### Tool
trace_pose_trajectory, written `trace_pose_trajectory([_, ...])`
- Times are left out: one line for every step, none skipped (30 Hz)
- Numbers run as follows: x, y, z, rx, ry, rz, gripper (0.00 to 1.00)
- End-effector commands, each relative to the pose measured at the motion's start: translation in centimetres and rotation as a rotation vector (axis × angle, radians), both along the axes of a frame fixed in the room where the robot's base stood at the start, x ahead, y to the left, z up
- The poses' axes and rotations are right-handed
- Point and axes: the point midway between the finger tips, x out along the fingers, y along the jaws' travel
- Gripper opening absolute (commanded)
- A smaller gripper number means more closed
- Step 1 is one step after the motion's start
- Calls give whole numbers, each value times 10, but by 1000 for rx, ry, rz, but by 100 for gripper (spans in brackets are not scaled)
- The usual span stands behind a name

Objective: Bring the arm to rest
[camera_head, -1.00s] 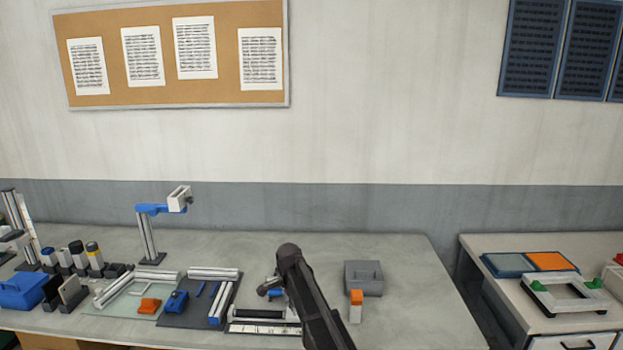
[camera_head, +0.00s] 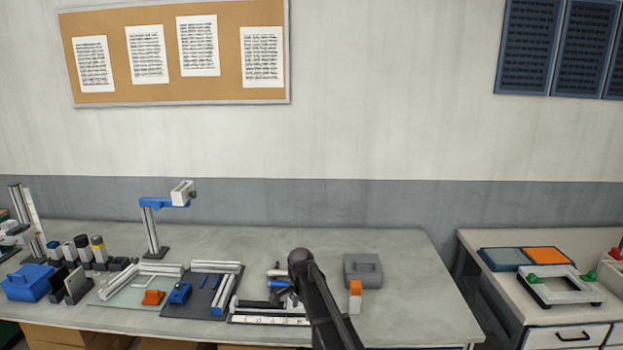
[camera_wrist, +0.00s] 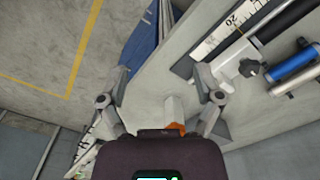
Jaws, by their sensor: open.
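My gripper (camera_wrist: 160,78) is open, with its two fingers spread and nothing between them. It hangs above the front part of the workbench in the wrist view. My dark arm (camera_head: 322,300) reaches over the bench in the head view, and the gripper itself cannot be made out clearly there. A white block with an orange end (camera_head: 355,296) stands just right of the arm. It also shows partly below the fingers in the wrist view (camera_wrist: 174,110), apart from them.
A ruler-marked fixture (camera_head: 268,320) and a blue cylinder (camera_wrist: 292,63) lie beside the arm. A grey box (camera_head: 362,270) stands right of it. Grey mats with rails (camera_head: 195,305) and a blue-armed stand (camera_head: 152,228) are left. The bench's right end is clear.

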Motion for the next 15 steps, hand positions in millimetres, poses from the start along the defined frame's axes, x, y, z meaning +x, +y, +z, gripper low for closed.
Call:
trace_pose_trajectory([-8, -8, -5, 0, 0, 18, 84])
trace_pose_trajectory([-11, -12, -6, 0, 0, 31, 84])
trace_pose_trajectory([-16, -18, -8, 0, 0, 50, 84])
trace_pose_trajectory([-19, -22, -10, 0, 0, 65, 84])
trace_pose_trajectory([-23, -26, -11, 0, 0, 80, 84])
trace_pose_trajectory([-29, -33, -14, 0, 0, 104, 84])
trace_pose_trajectory([-33, -38, -16, 0, 0, 121, 84])
trace_pose_trajectory([-39, -44, -18, 0, 0, 142, 84])
trace_pose_trajectory([-46, -52, -21, 0, 0, 170, 84])
trace_pose_trajectory([-53, -59, -25, -1, 1, 195, 84])
trace_pose_trajectory([-60, -66, -27, -1, 1, 221, 84])
trace_pose_trajectory([-70, -76, -32, -1, 1, 262, 84])
trace_pose_trajectory([-79, -84, -35, -1, 1, 292, 84])
trace_pose_trajectory([-87, -92, -39, -1, 1, 324, 84])
trace_pose_trajectory([-98, -102, -43, -1, 1, 367, 84])
